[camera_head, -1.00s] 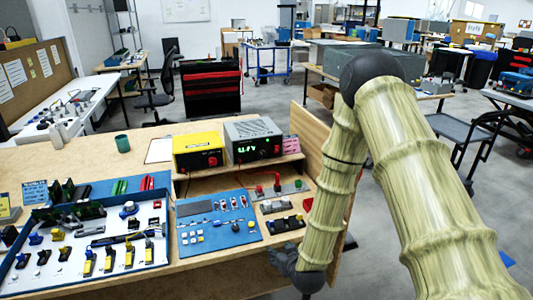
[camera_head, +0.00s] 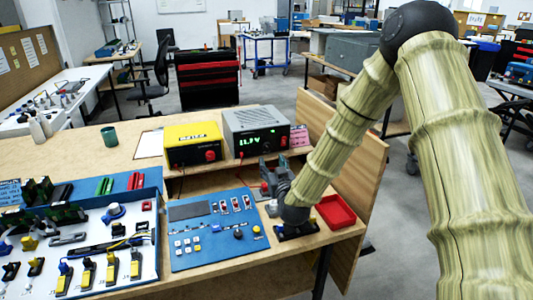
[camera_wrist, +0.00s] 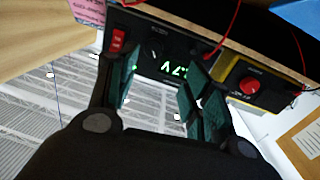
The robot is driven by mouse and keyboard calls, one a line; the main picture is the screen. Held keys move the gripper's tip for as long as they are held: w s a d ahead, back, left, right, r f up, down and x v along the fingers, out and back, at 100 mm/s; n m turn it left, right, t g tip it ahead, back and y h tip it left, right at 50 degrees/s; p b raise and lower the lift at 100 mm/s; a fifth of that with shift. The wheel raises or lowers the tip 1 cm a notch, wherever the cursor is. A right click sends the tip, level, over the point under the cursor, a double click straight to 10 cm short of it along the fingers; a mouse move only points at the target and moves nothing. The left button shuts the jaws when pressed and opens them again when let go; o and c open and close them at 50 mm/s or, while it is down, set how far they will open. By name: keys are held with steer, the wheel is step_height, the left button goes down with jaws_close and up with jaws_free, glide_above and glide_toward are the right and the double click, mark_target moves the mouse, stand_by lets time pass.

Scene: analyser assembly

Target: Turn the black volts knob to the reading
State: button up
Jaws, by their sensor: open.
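The grey power supply (camera_head: 236,122) stands on the wooden shelf at the back of the bench, its green display lit and reading about 11.7 V. In the wrist view its front (camera_wrist: 186,48) appears upside down. The black volts knob (camera_wrist: 153,48) is there between the red switch (camera_wrist: 118,39) and the green digits (camera_wrist: 174,70). In the head view the knob is too small to make out. My gripper (camera_head: 268,172) is in front of and below the supply. In the wrist view my gripper (camera_wrist: 160,88) is open and empty, its fingers apart from the knob.
A yellow supply (camera_head: 190,134) with a red knob stands beside the grey one. A blue panel (camera_head: 190,262) with switches lies left of my arm. A red tray (camera_head: 336,212) is to the right. Red leads (camera_wrist: 232,30) hang near the supply front.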

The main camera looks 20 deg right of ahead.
mark_target(267, 148)
steer(key=w, duration=0.2)
steer(key=w+d, duration=0.1)
steer(key=w, duration=0.2)
steer(key=w+p, duration=0.1)
steer(key=w, duration=0.2)
steer(key=shift+d+r, duration=0.15)
steer(key=shift+d, duration=0.15)
steer(key=shift+w, duration=0.85)
steer(key=c, duration=1.1)
steer(key=shift+o, duration=0.2)
steer(key=shift+a, duration=0.15)
